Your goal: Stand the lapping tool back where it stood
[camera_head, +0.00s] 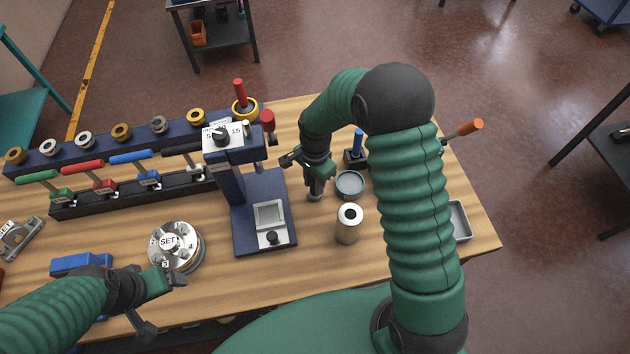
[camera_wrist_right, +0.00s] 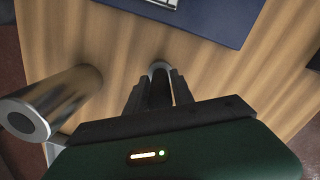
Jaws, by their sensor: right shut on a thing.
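My right gripper (camera_head: 314,194) hangs fingers-down over the table, just right of the navy press. In the right wrist view its fingers (camera_wrist_right: 160,85) are shut on a dark, slim thing with a pale round end (camera_wrist_right: 159,66), which I take to be the lapping tool. In the head view the gripper mostly hides it, and I cannot tell whether it touches the table.
The navy press (camera_head: 266,237) stands left of my right gripper. Close on its right are a pale cylinder (camera_head: 348,226), a round dish (camera_head: 349,183) and a black block (camera_head: 355,160) with a blue-handled tool. A rack of colored handles (camera_head: 130,190) fills the left.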

